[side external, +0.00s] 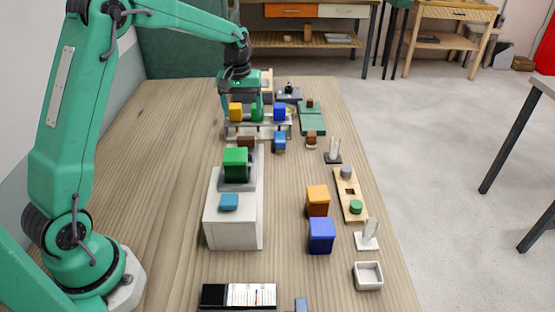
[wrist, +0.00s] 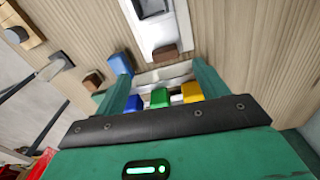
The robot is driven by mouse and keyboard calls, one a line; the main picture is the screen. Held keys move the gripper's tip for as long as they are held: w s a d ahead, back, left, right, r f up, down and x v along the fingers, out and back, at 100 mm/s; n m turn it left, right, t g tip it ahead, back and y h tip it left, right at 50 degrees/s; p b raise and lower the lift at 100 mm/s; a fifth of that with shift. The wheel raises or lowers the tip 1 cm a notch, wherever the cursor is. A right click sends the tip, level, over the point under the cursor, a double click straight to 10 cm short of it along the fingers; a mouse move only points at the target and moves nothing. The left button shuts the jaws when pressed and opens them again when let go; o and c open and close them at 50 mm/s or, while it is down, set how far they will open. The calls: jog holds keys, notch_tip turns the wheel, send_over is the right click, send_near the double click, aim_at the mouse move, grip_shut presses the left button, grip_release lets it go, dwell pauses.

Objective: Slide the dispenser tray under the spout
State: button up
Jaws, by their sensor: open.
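A metal rack (side external: 262,134) with yellow (side external: 236,112), green (side external: 257,113) and blue (side external: 279,112) blocks along its top stands at the far part of the bench. I cannot tell for certain which part is the dispenser tray or the spout. My gripper (side external: 245,108) is just behind and over this rack, pointing down. In the wrist view my gripper (wrist: 160,74) is open. The green block (wrist: 160,99) and yellow block (wrist: 192,92) show between its fingers, with no clear contact. Part of the rack is hidden behind the fingers.
A pale box machine (side external: 233,225) with a green block on top stands nearer, a brown block (side external: 246,142) at its far end. A small blue block (side external: 280,143) stands before the rack. The bench's left is clear.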

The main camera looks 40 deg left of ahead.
jog(key=n, duration=0.1)
send_over(246, 137)
jog(key=shift+g, duration=0.3)
notch_tip(246, 137, down, 5)
jog(key=shift+s+r, duration=0.1)
jog(key=shift+d+f, duration=0.1)
jog(key=shift+f, duration=3.8)
